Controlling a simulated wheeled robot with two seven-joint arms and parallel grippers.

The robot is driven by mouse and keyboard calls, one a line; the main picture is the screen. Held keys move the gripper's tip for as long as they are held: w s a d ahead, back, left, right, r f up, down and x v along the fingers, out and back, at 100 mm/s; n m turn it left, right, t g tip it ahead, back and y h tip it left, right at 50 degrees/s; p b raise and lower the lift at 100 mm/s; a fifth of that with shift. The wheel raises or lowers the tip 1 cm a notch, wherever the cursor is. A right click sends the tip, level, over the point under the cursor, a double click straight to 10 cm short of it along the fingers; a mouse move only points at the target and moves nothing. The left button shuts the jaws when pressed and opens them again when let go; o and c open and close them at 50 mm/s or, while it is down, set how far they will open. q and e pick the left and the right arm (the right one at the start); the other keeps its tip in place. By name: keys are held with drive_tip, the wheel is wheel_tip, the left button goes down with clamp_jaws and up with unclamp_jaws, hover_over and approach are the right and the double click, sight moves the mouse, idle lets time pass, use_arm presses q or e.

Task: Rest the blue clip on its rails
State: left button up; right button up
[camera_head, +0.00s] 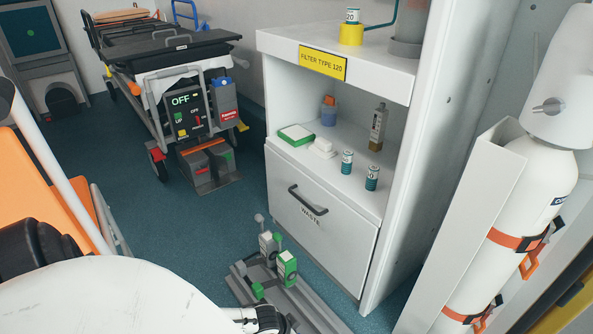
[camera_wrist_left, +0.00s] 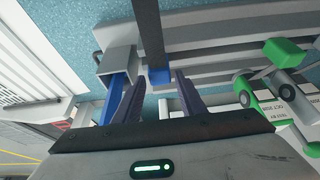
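In the left wrist view, a small blue block (camera_wrist_left: 158,76), which looks like part of the blue clip, shows between my left fingertips at the end of a dark grey bar. A longer blue piece (camera_wrist_left: 115,98) is beside the left finger, below a grey box-shaped part; whether both belong to one clip I cannot tell. My left gripper (camera_wrist_left: 156,82) is open, with gaps on both sides of the block. The grey rails (camera_wrist_left: 215,45) run behind it; they also show on the floor in the head view (camera_head: 313,304). The blue clip is hidden in the head view. My right gripper is out of view.
Clips with green parts (camera_head: 287,268) stand on the rails, also right in the wrist view (camera_wrist_left: 280,105). A white cabinet with a waste drawer (camera_head: 318,218) is behind them. A stretcher (camera_head: 165,50) stands at the back left, a gas cylinder (camera_head: 510,220) at the right.

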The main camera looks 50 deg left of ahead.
use_arm(q)
drive_tip(key=shift+o, duration=1.1)
drive_tip(key=shift+s+r, duration=0.1)
drive_tip(key=shift+r, duration=0.2)
drive_tip(key=p+v, duration=0.6)
drive_tip(key=v, duration=0.3)
drive_tip(key=shift+r+p, duration=0.3)
use_arm(e)
drive_tip(key=d, duration=0.1)
drive_tip(key=d+h, duration=0.1)
drive_tip(key=s+d+m+t, duration=0.1)
drive_tip(key=shift+s+d+r+h, duration=0.1)
drive_tip(key=shift+d+r+h, duration=0.2)
drive_tip(key=shift+d+r, duration=0.1)
use_arm(q)
drive_tip(key=shift+s+d, duration=0.1)
drive_tip(key=shift+s, duration=0.05)
